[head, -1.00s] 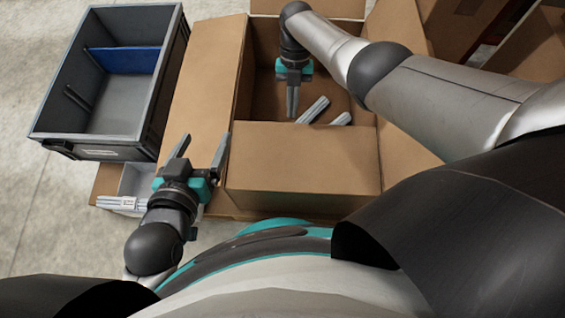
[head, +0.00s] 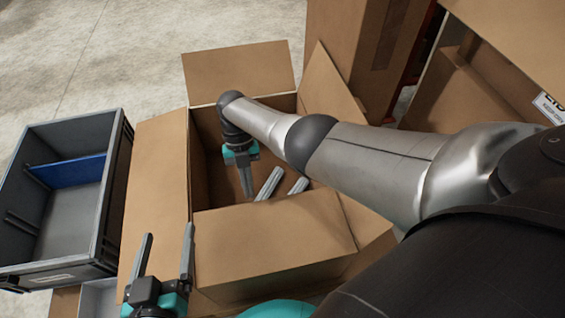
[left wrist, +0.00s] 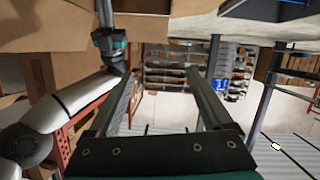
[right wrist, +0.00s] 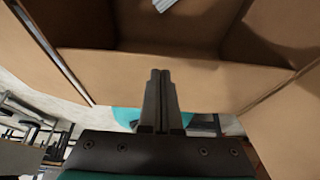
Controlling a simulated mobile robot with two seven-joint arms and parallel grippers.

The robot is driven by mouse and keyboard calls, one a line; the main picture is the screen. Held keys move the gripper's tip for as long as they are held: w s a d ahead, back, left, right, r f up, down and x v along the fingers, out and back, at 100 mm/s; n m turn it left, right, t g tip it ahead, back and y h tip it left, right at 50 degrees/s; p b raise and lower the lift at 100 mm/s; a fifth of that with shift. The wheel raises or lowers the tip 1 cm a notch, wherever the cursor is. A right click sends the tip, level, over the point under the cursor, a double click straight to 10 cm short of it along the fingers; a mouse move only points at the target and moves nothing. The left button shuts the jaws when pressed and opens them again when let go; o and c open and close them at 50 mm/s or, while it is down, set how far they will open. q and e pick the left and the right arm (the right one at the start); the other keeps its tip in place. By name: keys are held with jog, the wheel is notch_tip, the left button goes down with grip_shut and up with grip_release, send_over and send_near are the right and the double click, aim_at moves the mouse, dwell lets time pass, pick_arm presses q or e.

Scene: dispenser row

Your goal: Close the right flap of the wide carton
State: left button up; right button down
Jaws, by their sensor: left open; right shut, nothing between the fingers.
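The wide brown carton (head: 205,165) stands open in the middle of the head view. Its right flap (head: 328,85) leans outward, and my right arm crosses in front of its middle. The back flap (head: 240,72), left flap (head: 158,190) and front flap (head: 275,235) also stand open. My right gripper (head: 248,192) points down within the carton's opening, shut and empty; its closed fingers show in the right wrist view (right wrist: 160,85). My left gripper (head: 167,240) is open and empty over the left flap. Whether it touches the flap is unclear.
Two grey bars (head: 268,183) lie inside the carton. A grey crate (head: 112,185) with a blue divider (head: 70,172) stands to the left. A tall carton (head: 350,50) stands behind the right flap, and another open carton (head: 470,95) is at the far right. Floor shows at the upper left.

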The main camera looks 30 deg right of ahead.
jog(key=shift+w+r, duration=0.1)
pick_arm(q)
jog(key=a+g, duration=0.1)
jog(key=a+f+g+y+p, duration=0.1)
jog(key=a+g+p, duration=0.1)
jog(key=shift+s+f+y, duration=0.2)
jog(key=shift+f+y, duration=0.1)
jog(key=shift+y, duration=0.1)
pick_arm(e)
jog(key=v, duration=1.5)
pick_arm(q)
jog(key=shift+s+f, duration=0.1)
jog(key=shift+s, duration=0.05)
